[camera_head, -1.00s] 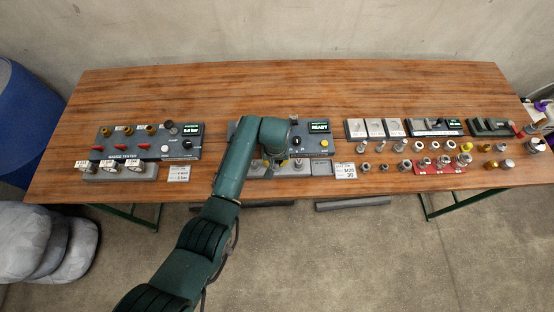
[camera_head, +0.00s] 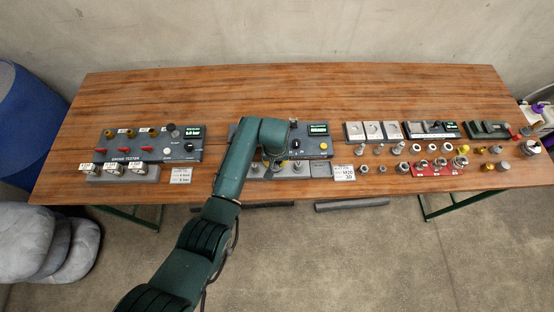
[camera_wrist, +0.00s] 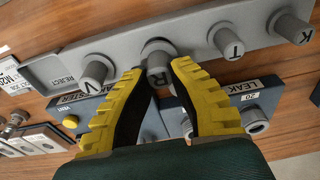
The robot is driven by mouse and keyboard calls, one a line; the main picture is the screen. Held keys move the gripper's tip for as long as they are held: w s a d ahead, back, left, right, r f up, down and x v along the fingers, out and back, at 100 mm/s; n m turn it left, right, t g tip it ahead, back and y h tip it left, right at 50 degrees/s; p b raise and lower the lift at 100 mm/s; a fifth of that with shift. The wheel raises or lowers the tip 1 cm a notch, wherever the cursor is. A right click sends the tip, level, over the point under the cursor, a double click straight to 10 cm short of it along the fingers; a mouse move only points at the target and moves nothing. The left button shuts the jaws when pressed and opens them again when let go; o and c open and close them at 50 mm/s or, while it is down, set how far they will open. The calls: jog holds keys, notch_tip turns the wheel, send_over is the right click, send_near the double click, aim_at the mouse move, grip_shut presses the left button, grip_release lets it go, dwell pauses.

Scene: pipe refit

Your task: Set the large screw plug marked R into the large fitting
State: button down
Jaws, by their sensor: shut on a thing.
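The large screw plug marked R (camera_wrist: 157,60) is a grey cylinder at the upper middle of the wrist view, at a round hole in the grey strip (camera_wrist: 200,32). Whether it is still seated or slightly raised I cannot tell. My gripper (camera_wrist: 158,70) has its yellow ribbed fingers on either side of the plug and is shut on it. In the head view my gripper is mostly hidden by my wrist, over the front edge of the middle device. I cannot make out the large fitting for certain in either view.
Plugs V (camera_wrist: 96,70), T (camera_wrist: 228,40) and K (camera_wrist: 290,25) stand close on both sides. The leak tester (camera_wrist: 175,112) lies beyond the strip. A gauge tester (camera_head: 150,145) stands left; small parts crowd the right. Bare wood (camera_head: 215,85) lies behind.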

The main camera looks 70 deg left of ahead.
jog(key=shift+r+p, duration=1.9)
jog(key=shift+r, duration=0.1)
jog(key=shift+f, duration=0.1)
